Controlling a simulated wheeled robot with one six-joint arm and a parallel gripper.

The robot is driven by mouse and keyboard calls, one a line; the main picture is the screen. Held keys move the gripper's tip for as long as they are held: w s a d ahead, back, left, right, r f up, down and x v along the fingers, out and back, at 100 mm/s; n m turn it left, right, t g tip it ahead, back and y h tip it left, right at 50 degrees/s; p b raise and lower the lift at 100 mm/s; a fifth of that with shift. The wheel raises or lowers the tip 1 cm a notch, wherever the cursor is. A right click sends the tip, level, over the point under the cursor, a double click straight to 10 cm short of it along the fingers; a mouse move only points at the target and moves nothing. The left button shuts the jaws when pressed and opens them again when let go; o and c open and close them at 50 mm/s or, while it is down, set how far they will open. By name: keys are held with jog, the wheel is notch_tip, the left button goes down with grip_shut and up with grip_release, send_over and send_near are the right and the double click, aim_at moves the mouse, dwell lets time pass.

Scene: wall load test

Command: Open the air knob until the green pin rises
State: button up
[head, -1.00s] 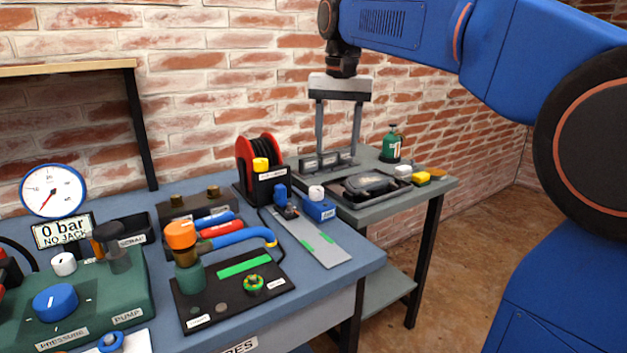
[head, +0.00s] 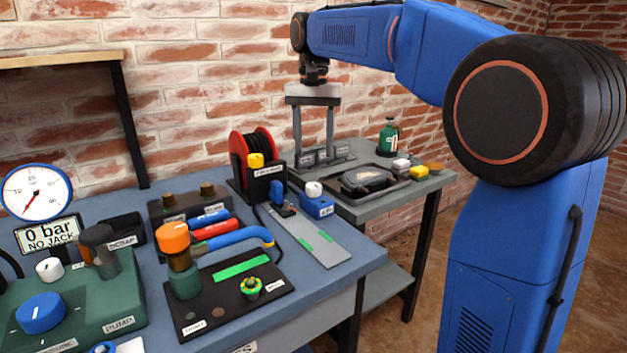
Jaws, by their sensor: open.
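I cannot tell for sure which control is the air knob. A small blue box with a white knob (head: 314,189) on top stands at the right of the blue bench; its label is too small to read. An orange knob (head: 174,238) sits on a green base, and a small green-and-yellow knob (head: 251,287) sits on the black plate. I cannot make out a green pin. My gripper (head: 313,156) points down, open and empty, behind the white-knobbed box. Its fingertips appear near a row of dark labelled blocks (head: 333,155); whether they touch is unclear.
A pressure gauge (head: 37,193) stands above a "0 bar NO JACK" sign (head: 48,234). A green panel (head: 75,311) bears a blue knob (head: 40,313). A red reel (head: 252,160), a grey strip (head: 315,240) and a dark tray (head: 366,182) lie nearby.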

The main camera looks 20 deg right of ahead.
aim_at(314, 185)
notch_tip(314, 185, down, 10)
dwell(0.5)
jog(key=c, duration=1)
